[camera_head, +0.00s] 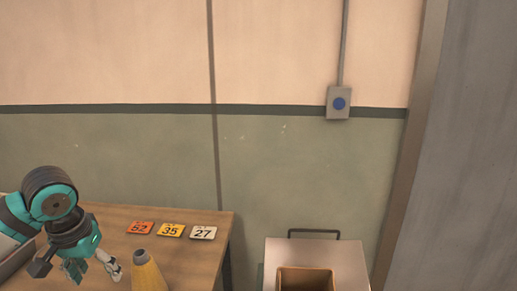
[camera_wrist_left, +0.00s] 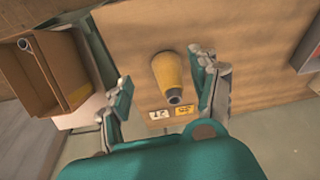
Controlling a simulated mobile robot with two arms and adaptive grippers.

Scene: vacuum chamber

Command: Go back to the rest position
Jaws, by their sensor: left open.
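My left gripper (camera_head: 92,268) is over the wooden table at the lower left of the head view. Its two fingers are apart and nothing is held between them. In the left wrist view the open left gripper (camera_wrist_left: 165,100) has a finger on each side of a yellow cone-shaped object with a dark tip, and that cone (camera_wrist_left: 168,76) stands on the table. The same yellow cone (camera_head: 148,272) is to the right of the gripper in the head view, cut off by the bottom edge. My right gripper is not in view.
The wooden table (camera_head: 190,255) carries an orange card (camera_head: 141,228) marked 52, a yellow card (camera_head: 171,230) marked 35 and a white card (camera_head: 203,233) marked 27. Right of it stands a cart (camera_head: 348,258) with a brown open box (camera_head: 306,271). A wall switch (camera_head: 339,103) is behind.

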